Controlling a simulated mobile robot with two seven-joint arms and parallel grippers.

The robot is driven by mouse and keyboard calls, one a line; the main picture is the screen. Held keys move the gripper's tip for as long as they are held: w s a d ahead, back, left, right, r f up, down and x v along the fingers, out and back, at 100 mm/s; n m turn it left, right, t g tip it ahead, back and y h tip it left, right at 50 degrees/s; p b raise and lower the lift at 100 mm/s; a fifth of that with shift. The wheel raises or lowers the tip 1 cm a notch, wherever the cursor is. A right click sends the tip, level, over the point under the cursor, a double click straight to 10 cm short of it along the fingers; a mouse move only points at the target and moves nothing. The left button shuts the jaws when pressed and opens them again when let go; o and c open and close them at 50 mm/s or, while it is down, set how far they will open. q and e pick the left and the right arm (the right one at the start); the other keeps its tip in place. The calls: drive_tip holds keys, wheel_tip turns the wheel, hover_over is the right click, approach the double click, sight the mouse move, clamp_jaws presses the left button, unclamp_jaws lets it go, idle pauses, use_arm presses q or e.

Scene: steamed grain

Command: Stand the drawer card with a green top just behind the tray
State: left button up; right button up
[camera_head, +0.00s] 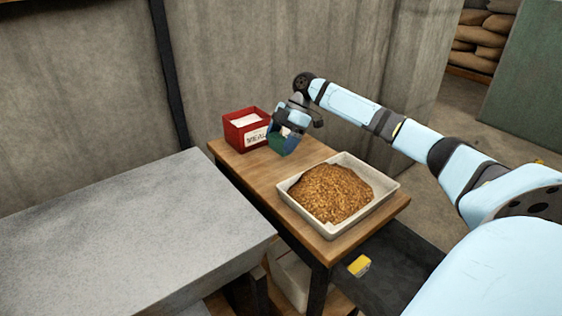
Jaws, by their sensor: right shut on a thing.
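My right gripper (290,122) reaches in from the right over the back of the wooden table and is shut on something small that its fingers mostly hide. A green and blue piece (283,144) shows directly under the fingers. I cannot tell whether it is the drawer card with a green top or a small box around it, nor whether it touches the table. The white tray (388,191) is at the front right of the table, full of brown grain. A gap of bare wood lies between the tray and the green and blue piece. My left gripper is not in view.
A red box (235,136) with a white label and white contents stands at the back left, close beside the green and blue piece. A grey slab (120,235) adjoins the table on the left. A concrete wall (240,60) rises behind. A yellow object (359,266) lies lower front.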

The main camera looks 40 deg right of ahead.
wheel_tip(320, 180, down, 7)
drive_tip(key=shift+r+b, duration=0.1)
drive_tip(key=shift+b, duration=0.3)
drive_tip(key=o, duration=0.9)
drive_tip(key=shift+o, duration=0.2)
drive_tip(key=p+v, duration=0.1)
drive_tip(key=v, duration=1.1)
drive_tip(key=shift+r, duration=0.15)
